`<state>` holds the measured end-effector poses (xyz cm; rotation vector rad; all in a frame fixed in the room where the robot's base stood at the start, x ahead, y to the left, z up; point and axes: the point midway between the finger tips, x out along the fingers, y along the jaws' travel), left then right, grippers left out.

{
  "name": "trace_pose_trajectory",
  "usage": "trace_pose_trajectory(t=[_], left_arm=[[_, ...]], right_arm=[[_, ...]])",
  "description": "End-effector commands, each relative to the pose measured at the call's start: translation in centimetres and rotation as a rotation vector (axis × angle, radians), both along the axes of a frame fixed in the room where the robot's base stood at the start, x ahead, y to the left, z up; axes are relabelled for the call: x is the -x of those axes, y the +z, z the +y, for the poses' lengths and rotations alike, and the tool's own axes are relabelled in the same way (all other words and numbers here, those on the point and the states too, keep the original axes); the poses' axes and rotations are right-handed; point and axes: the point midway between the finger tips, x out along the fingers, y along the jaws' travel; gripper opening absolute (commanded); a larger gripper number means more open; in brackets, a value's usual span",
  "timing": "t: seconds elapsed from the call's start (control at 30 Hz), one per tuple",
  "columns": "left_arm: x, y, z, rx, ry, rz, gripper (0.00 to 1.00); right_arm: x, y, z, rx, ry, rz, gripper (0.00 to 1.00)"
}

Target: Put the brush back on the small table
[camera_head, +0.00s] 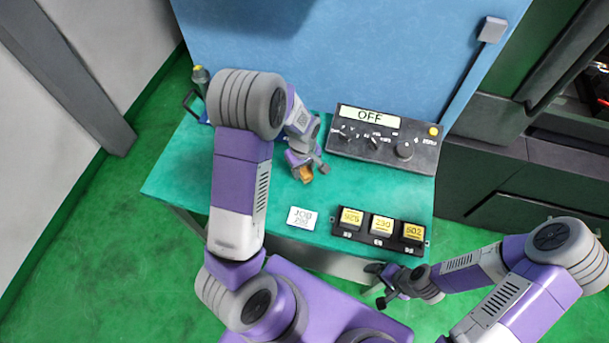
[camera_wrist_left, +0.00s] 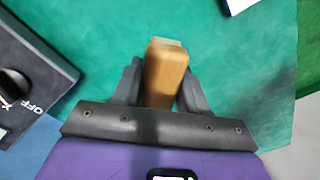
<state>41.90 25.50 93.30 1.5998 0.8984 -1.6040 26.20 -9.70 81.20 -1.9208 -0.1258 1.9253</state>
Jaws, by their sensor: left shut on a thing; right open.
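The brush (camera_wrist_left: 166,75) shows in the left wrist view as a wooden block with a paler far end, between the two dark fingers. My left gripper (camera_head: 311,172) is shut on the brush (camera_head: 303,174) over the green top of the small table (camera_head: 180,170). Most of the brush is hidden by the gripper in the head view. I cannot tell whether the brush touches the table top. My right gripper (camera_head: 376,286) is open and empty, in front of the table's front right edge.
A black control box (camera_head: 385,140) reading OFF stands at the back right of the table. A rack (camera_head: 380,230) with yellow-topped blocks and a white JOB card (camera_head: 302,218) lie near the front edge. A bottle (camera_head: 201,78) stands at the back left. The table's left part is clear.

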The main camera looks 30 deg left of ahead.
Motion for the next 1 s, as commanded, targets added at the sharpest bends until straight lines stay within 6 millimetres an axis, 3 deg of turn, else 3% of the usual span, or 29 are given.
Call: trace_pose_trajectory(t=[0.43, 0.8, 0.83, 1.0], left_arm=[[0.0, -5.0, 0.0, -0.001, -0.001, 0.001, 0.09], [0.0, -5.5, 0.0, 0.0, 0.0, -0.002, 0.09], [0.0, -5.5, 0.0, 0.0, 0.0, -0.001, 0.44], [0.0, -5.4, 0.0, 0.0, 0.0, -0.001, 0.68]], right_arm=[[0.0, -0.5, 0.0, 0.0, 0.0, 0.0, 0.89], [0.0, -0.8, 0.0, 0.0, 0.0, 0.0, 0.89], [0.0, -0.8, 0.0, 0.0, 0.0, 0.0, 0.89], [0.0, -0.7, 0.0, 0.0, 0.0, 0.0, 0.89]])
